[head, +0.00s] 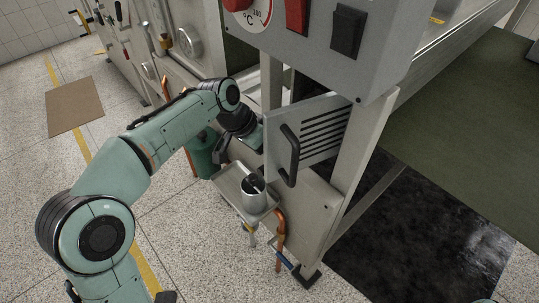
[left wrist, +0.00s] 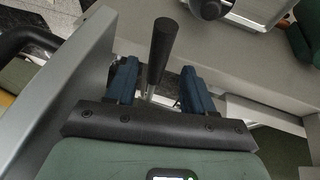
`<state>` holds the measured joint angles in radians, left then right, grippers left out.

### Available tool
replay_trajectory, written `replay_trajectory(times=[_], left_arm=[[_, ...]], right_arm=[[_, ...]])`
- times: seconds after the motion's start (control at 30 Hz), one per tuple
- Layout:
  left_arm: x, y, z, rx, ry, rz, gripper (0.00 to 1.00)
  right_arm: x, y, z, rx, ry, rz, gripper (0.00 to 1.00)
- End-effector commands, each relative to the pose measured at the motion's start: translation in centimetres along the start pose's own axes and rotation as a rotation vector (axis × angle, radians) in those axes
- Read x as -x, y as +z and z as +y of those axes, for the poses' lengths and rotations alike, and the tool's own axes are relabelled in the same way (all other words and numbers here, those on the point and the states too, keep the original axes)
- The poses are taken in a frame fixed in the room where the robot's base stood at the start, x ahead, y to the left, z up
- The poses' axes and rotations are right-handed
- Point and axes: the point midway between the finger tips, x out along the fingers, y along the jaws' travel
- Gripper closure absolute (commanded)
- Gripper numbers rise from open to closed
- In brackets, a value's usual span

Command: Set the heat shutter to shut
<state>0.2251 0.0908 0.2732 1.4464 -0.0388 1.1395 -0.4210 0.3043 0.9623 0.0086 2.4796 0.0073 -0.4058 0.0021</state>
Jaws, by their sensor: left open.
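A slotted grey panel (head: 318,128) with a black loop handle (head: 289,155) stands out from the machine under the control box; it looks like a swung-open door. My left arm reaches in behind it, and the panel hides my left fingertips in the head view. In the left wrist view my left gripper (left wrist: 159,85) is open, with blue fingers on either side of a lever with a black cylindrical grip (left wrist: 163,48) and a thin metal shaft. Gaps show on both sides of the lever. I cannot tell the shutter's position. My right gripper is out of view.
The grey panel (left wrist: 62,95) stands close on the left of my gripper in the wrist view. The control box (head: 330,45) overhangs above. A small shelf with a metal cup (head: 254,194) sits below. The speckled floor at left is open.

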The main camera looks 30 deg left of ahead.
Motion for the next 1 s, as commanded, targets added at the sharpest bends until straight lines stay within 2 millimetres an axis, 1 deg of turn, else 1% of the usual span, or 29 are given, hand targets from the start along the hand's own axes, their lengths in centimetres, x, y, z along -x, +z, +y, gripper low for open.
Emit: replay_trajectory(times=[0.03, 0.2, 0.3, 0.43, 0.53, 0.67, 0.9, 1.0], left_arm=[[1.5, -0.1, 0.0, 0.001, -0.004, 0.005, 0.47], [5.4, -0.1, 0.1, -0.001, -0.002, 0.004, 0.47], [7.3, -0.1, 0.0, 0.000, -0.002, 0.003, 0.47], [9.0, -0.1, 0.0, 0.000, -0.001, 0.001, 0.47], [9.8, -0.1, 0.0, 0.000, -0.001, 0.001, 0.47], [10.0, 0.0, 0.0, -0.001, 0.000, 0.000, 0.47], [9.9, 0.0, 0.0, 0.000, -0.001, 0.000, 0.47], [9.2, 0.0, -0.4, 0.013, -0.026, 0.014, 0.47]], right_arm=[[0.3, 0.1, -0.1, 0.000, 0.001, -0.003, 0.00], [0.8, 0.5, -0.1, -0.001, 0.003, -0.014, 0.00], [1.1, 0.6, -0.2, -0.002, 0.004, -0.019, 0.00], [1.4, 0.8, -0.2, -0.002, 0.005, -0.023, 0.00], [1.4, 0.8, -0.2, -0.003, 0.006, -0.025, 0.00], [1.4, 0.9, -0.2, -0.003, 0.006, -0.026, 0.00], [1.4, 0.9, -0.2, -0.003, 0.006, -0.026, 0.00], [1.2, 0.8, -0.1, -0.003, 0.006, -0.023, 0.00]])
